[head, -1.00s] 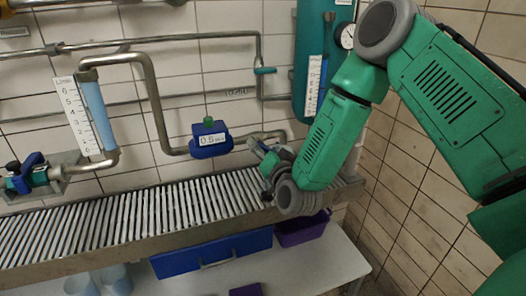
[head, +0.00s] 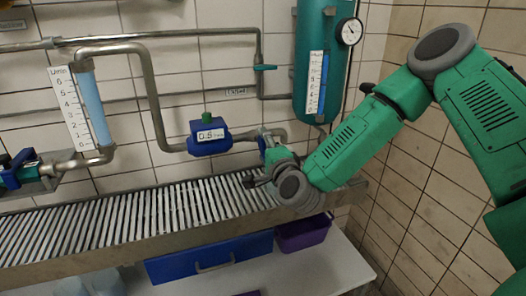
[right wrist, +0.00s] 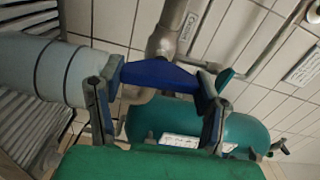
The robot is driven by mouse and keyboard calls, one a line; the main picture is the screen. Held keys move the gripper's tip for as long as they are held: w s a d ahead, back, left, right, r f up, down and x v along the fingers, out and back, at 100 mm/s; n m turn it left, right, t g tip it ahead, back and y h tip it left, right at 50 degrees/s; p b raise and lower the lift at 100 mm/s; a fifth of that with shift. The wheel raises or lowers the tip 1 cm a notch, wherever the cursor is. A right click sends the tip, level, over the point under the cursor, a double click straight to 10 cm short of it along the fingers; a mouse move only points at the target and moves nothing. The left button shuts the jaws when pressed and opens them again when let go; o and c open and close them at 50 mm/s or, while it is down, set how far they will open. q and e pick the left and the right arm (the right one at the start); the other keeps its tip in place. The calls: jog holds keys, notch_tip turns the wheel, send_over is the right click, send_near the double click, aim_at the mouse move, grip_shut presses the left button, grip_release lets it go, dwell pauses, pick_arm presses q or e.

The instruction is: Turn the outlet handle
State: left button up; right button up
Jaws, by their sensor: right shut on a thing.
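The outlet handle (right wrist: 158,76) is a blue bar at the pipe. In the right wrist view it lies between the two fingers of my right gripper (right wrist: 156,100), which touch its ends. The gripper is shut on it. In the head view, my right gripper (head: 262,162) is at the right end of the blue pump-like unit's pipe, just above the grating. There the handle is mostly hidden by the gripper and wrist. My left gripper is not in view.
A metal grating (head: 130,215) runs below the pipes. A blue meter (head: 210,137) reading about 0.5 sits left of the gripper. A green tank (head: 312,40) with a gauge (head: 350,31) stands behind the arm. A tiled wall (head: 440,215) is close on the right.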

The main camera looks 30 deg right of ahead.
jog(key=shift+s+d+f+m+b, duration=0.1)
jog(key=shift+f+m+b, duration=0.15)
jog(key=shift+m, duration=0.45)
jog(key=o, duration=1)
jog(key=shift+o, duration=0.8)
jog(key=shift+d, duration=0.1)
jog(key=v, duration=1.1)
jog(key=shift+s, duration=0.4)
